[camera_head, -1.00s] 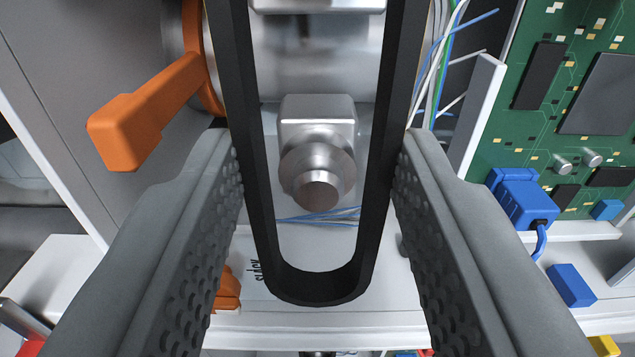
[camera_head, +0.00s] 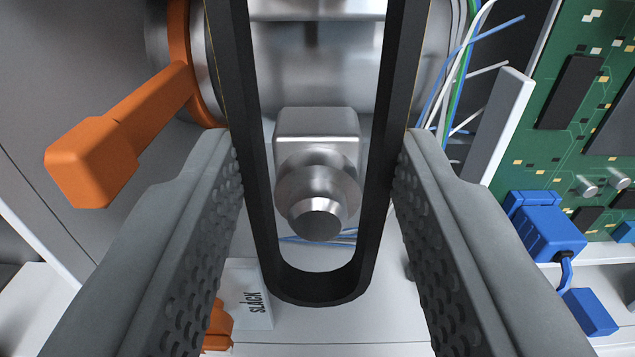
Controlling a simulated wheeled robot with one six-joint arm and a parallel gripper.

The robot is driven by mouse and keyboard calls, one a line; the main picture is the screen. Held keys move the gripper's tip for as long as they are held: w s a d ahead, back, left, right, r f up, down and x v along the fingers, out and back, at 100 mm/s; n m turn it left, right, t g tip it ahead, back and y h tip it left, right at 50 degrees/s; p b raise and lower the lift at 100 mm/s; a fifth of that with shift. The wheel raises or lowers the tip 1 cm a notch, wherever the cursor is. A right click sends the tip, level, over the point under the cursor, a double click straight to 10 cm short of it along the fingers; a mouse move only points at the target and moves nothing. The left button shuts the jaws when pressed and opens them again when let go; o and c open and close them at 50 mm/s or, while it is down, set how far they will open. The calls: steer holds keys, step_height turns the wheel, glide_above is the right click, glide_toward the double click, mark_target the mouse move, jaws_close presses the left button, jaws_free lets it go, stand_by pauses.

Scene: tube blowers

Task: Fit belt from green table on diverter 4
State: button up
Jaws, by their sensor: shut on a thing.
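The black belt (camera_head: 258,180) hangs as a long loop between the two grey fingers of my gripper (camera_head: 318,160). The fingers are shut on its two sides, and its rounded lower end shows near the bottom. The belt's upper end is out of view. A metal pulley with a stub shaft (camera_head: 317,190) appears inside the loop's outline. I cannot tell whether the belt is around it or only in front of it. A large metal cylinder (camera_head: 315,60) shows behind the belt. No number for diverter 4 and no green table are in view.
An orange lever (camera_head: 110,160) sticks out at the left beside the cylinder. Wires (camera_head: 465,60), a green circuit board (camera_head: 590,110) and a blue connector (camera_head: 545,225) are at the right. A label reading "SLACK" (camera_head: 254,300) is below, next to an orange part (camera_head: 219,328).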

steer(key=shift+w, duration=1.7)
stand_by(2.7)
steer(key=o, duration=1.1)
steer(key=shift+c, duration=0.2)
steer(key=s, duration=1.8)
steer(key=s+r, duration=0.6)
steer(key=s, duration=0.3)
steer(key=s+r, duration=0.6)
steer(key=s, duration=0.3)
steer(key=s+r, duration=0.2)
steer(key=s, duration=1.7)
steer(key=shift+s+g, duration=0.2)
steer(key=shift+g, duration=0.1)
